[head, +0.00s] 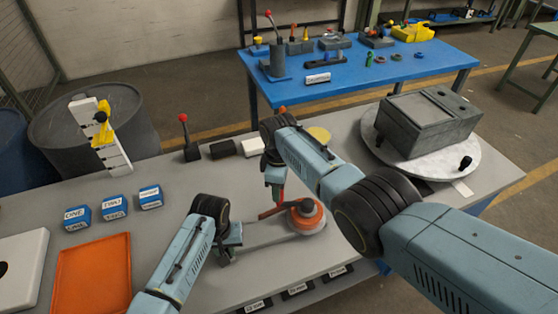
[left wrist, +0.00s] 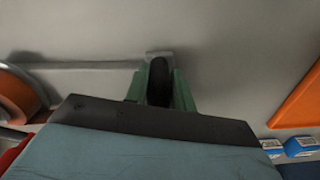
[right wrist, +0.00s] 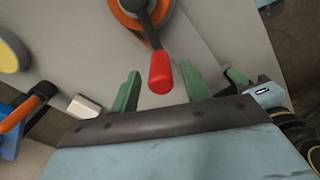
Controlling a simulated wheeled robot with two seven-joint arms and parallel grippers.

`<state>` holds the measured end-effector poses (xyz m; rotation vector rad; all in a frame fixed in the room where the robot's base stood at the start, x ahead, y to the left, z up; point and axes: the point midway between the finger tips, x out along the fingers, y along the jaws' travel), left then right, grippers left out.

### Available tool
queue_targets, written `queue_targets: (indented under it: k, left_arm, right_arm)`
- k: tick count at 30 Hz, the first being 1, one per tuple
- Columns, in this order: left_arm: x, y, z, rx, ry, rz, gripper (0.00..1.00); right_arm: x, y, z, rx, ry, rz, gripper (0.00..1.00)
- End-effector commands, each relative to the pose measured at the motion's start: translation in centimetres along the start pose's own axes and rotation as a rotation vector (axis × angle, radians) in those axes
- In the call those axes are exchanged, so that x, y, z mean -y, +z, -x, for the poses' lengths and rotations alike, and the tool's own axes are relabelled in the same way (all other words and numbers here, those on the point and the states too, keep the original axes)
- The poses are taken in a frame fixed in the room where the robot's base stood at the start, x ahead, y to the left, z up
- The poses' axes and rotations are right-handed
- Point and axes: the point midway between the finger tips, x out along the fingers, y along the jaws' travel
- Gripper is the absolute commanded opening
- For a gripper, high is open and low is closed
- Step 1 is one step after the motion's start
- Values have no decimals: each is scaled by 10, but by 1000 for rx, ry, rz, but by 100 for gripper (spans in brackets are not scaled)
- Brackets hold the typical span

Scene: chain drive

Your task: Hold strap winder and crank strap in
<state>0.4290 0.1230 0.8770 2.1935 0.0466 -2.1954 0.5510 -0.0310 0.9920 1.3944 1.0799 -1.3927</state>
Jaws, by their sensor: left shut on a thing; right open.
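The strap winder has an orange round reel (head: 308,217) lying on the grey bench. A long pale bar or strap runs left from it to my left gripper (head: 228,248). In the left wrist view, my left gripper (left wrist: 160,85) is shut on a dark grip (left wrist: 159,80) at that end. The crank has a dark arm and a red knob (right wrist: 160,72) that reaches out from the reel (right wrist: 140,14). My right gripper (right wrist: 161,86) is open, with its green fingers on either side of the red knob. In the head view, my right arm partly hides the crank.
An orange tray (head: 92,275) and blue labelled blocks (head: 114,207) lie on the left of the bench. A grey box (head: 428,122) sits on a round white turntable (head: 385,158) at right. Black labelled blocks (head: 296,290) line the front edge. A red-knobbed lever (head: 185,135) stands behind.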

Motion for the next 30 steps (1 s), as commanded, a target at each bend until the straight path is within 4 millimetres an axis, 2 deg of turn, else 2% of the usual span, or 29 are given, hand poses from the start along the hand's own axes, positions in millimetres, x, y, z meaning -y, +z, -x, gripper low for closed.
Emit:
queue_targets:
  k: [8, 13, 18, 23, 30]
  left_arm:
    - [2, 1, -1, 4, -6, -3, 0]
    - [1, 1, -1, 4, -6, -3, 0]
    - [1, 1, -1, 4, -5, -3, 0]
    - [1, 1, -1, 4, -5, -3, 0]
    - [1, 1, -1, 3, -5, -4, 0]
  right_arm:
    - [0, 1, 34, 0, 5, -1, 47]
    - [0, 1, 68, -1, 5, 0, 47]
    - [0, 1, 92, 1, 2, -1, 47]
    - [0, 1, 102, 2, 1, -2, 47]
    - [0, 1, 103, 2, 1, -2, 47]
